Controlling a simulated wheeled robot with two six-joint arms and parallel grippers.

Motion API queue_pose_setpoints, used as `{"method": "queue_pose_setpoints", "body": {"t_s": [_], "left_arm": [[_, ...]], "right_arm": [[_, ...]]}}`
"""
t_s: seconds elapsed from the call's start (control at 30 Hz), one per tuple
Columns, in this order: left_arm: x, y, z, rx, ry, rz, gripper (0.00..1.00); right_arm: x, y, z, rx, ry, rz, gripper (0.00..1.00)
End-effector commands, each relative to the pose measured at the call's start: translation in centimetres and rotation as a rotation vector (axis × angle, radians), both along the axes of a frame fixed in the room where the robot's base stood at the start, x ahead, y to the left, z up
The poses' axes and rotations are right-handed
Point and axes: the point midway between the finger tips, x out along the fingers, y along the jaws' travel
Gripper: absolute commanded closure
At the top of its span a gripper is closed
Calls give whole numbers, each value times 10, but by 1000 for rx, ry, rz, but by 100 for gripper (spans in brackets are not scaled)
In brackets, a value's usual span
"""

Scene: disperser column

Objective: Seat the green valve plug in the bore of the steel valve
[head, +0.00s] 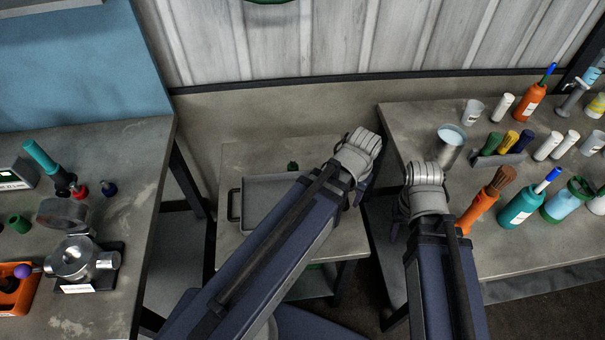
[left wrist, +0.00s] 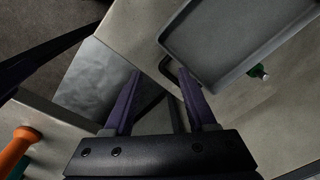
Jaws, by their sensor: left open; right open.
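The steel valve (head: 76,258) stands on a dark base on the left bench, its round bore facing up. A small green piece (head: 292,166), perhaps the green valve plug, is at the far side of the grey tray on the low middle table; it also shows beside the tray rim in the left wrist view (left wrist: 258,71). Another green piece (head: 17,223) lies on the left bench. My left gripper (left wrist: 160,82) is open and empty, near the tray. In the head view my right gripper (head: 424,176) is open at the right bench's edge, its fingers mostly hidden.
The grey tray (head: 240,215) looks empty where visible. Red and dark blue plugs (head: 108,188) and an orange holder (head: 12,300) are near the valve. Bottles, a beaker (head: 450,142) and an orange-handled brush (head: 485,200) crowd the right bench. Gaps separate the tables.

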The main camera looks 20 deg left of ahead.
Motion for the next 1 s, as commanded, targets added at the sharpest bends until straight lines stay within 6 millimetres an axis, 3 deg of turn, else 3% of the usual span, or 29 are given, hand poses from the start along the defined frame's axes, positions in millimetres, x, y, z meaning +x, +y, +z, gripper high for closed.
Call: {"method": "queue_pose_setpoints", "body": {"t_s": [0.03,0.2,0.4,0.5,0.63,0.83,1.0], "left_arm": [[21,25,-12,-12,-36,62,43],[68,105,-26,-45,-168,236,43],[95,185,-32,-54,-288,384,43],[99,209,-33,-53,-322,425,43],[102,223,-33,-51,-344,449,43],[103,224,-35,-51,-346,451,43],[107,225,-50,-51,-345,450,43]], "right_arm": [[0,0,-13,0,0,0,50],[0,0,-31,0,0,0,50],[0,0,-44,0,0,0,50],[0,0,-47,0,0,0,50],[0,0,-49,0,0,0,50],[0,0,-51,0,0,0,50],[0,0,-66,0,0,0,50]]}}
